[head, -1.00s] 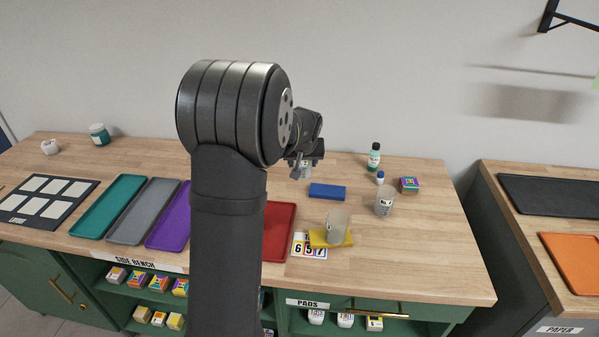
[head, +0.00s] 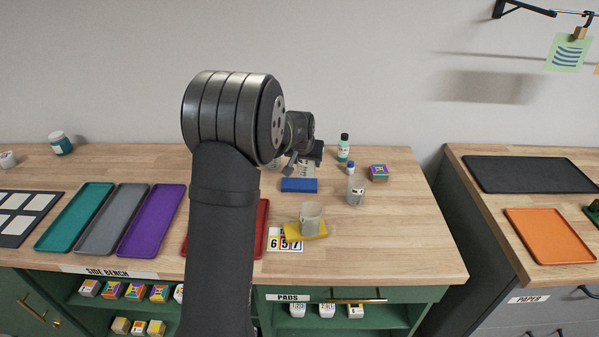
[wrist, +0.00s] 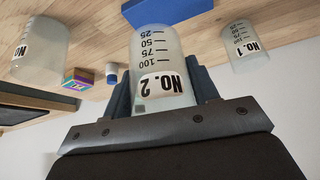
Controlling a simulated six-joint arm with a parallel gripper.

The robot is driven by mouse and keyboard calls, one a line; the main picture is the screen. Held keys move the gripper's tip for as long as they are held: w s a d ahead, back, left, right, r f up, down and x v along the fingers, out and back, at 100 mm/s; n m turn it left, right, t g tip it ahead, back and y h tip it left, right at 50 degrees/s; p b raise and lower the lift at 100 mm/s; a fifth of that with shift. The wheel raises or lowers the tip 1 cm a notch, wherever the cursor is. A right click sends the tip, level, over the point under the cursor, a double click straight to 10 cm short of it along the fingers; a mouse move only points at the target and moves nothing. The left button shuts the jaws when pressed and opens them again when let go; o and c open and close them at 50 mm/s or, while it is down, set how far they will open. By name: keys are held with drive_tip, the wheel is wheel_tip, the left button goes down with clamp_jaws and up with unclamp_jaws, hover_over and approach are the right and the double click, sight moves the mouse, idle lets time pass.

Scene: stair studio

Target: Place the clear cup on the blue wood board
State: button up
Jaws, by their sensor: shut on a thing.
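My gripper (head: 304,157) is shut on a clear cup (head: 306,171) marked NO. 2, behind the blue wood board in the head view. The held cup (wrist: 160,65) fills the middle of the wrist view, between the dark fingers (wrist: 164,90). The blue wood board (head: 299,186) lies flat and bare on the bench. I cannot tell the cup's height over the bench.
A NO. 1 cup (wrist: 247,46) stands nearby.

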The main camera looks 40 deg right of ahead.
sight(299, 169)
drive_tip(key=w+f, duration=0.1)
drive_tip(key=w, duration=0.1)
drive_tip(key=shift+w+a+f, duration=0.15)
drive_tip(key=shift+w+f, duration=0.2)
drive_tip(key=shift+w, duration=0.05)
drive_tip(key=shift+f, duration=1.95)
drive_tip(key=shift+f, duration=0.1)
drive_tip(key=o, duration=1)
drive_tip(key=shift+s+a+r, duration=0.1)
drive_tip(key=shift+r, duration=0.3)
drive_tip(key=v, duration=1.1)
drive_tip(key=shift+s+a+r, duration=0.1)
drive_tip(key=shift+r, duration=0.05)
